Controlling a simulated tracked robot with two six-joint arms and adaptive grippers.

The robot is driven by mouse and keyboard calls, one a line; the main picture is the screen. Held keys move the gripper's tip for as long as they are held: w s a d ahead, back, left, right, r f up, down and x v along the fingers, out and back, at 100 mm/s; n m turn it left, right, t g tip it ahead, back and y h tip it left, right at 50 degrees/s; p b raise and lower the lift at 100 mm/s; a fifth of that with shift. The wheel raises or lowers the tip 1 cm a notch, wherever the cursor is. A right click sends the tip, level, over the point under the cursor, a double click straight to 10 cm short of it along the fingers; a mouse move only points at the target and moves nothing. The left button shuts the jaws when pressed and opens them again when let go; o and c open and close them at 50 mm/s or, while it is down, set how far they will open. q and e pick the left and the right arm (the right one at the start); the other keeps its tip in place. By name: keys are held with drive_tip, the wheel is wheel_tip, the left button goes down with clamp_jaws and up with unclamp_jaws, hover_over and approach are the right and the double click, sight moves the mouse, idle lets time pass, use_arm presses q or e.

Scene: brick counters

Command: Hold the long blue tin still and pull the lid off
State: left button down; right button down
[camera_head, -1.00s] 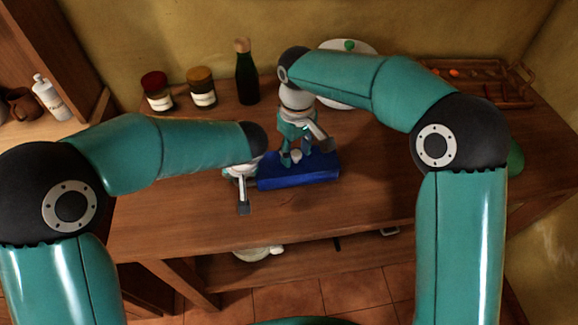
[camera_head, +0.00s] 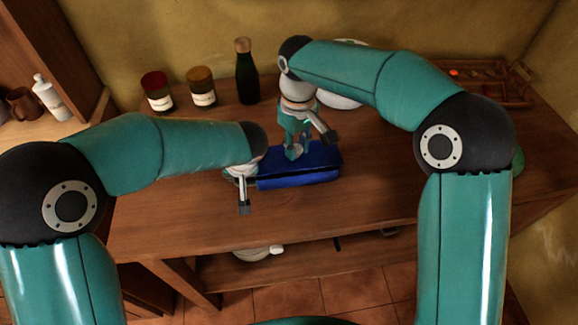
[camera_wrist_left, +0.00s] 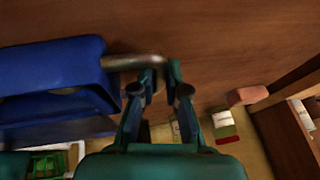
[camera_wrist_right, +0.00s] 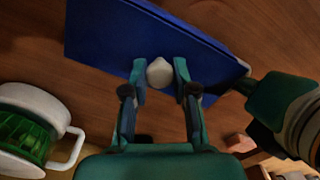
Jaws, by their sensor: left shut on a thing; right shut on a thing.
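The long blue tin (camera_head: 298,181) lies on the wooden counter, and its body fills the left of the left wrist view (camera_wrist_left: 50,66). Its blue lid (camera_head: 322,153) sits just above the body, with a dark gap between them. The gap also shows in the left wrist view, beside the lid (camera_wrist_left: 60,106). My right gripper (camera_head: 294,154) is shut on the lid's white knob (camera_wrist_right: 160,73). My left gripper (camera_wrist_left: 160,74) is shut on the metal handle (camera_wrist_left: 130,62) at the tin's left end. In the head view my left fingertips are mostly hidden.
Two jars (camera_head: 201,90) (camera_head: 157,93) and a dark bottle (camera_head: 246,75) stand behind the tin to the left. A wooden tray (camera_head: 490,85) is at the back right. The counter in front is clear.

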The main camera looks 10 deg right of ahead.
idle(0.3)
use_arm(q)
drive_tip(key=c, duration=1.1)
unclamp_jaws()
drive_tip(key=v, duration=1.2)
drive_tip(key=shift+s+f, duration=0.1)
